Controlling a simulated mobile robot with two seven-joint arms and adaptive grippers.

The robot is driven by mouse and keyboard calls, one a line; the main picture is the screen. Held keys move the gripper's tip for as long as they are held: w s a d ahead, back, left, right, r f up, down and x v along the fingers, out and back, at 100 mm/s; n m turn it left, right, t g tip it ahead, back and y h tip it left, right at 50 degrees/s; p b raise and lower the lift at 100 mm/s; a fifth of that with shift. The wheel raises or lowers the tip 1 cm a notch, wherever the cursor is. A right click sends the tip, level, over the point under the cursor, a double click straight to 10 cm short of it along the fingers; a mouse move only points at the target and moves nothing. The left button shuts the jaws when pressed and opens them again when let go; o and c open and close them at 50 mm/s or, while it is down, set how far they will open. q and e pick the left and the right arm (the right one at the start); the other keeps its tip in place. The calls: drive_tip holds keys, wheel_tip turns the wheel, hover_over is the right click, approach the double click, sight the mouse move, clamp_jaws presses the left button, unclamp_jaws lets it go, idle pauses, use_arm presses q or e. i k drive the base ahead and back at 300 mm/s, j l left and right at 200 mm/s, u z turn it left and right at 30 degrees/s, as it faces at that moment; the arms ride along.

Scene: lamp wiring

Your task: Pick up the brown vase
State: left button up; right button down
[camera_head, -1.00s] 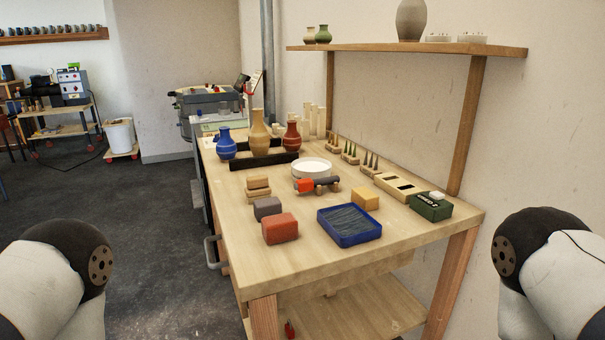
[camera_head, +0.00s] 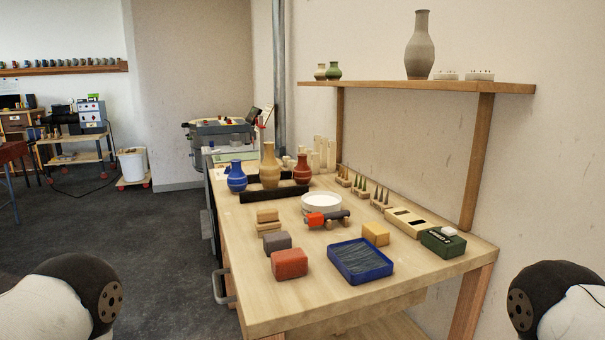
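Three vases stand together near the far end of the wooden workbench, behind a dark bar. The tallest is a tan-brown vase (camera_head: 270,167) in the middle. A blue vase (camera_head: 236,177) is on its left and a reddish-brown vase (camera_head: 302,170) is on its right. Which of the two brownish vases is the brown one I cannot tell for certain. Parts of my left arm show at the lower left and of my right arm at the lower right, both in front of the bench. Neither gripper is in view.
The workbench (camera_head: 262,308) holds clay blocks (camera_head: 289,263), a blue tray (camera_head: 388,270), a white dish (camera_head: 321,195) and a green box (camera_head: 442,247). A wall shelf (camera_head: 430,87) with a grey vase (camera_head: 419,50) overhangs the back. Open floor lies left of the bench.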

sight(301, 173)
drive_tip(key=i+j+z, duration=0.25)
drive_tip(key=j+z, duration=0.25)
drive_tip(key=j, duration=0.25)
drive_tip(key=i+j+z, duration=0.1)
drive_tip(key=j+z, duration=0.35)
drive_tip(key=j, duration=0.35)
drive_tip(key=j+z, duration=0.5)
drive_tip(key=j, duration=0.3)
drive_tip(key=k+j+z, duration=0.25)
drive_tip(key=j+z, duration=0.25)
drive_tip(key=j, duration=0.3)
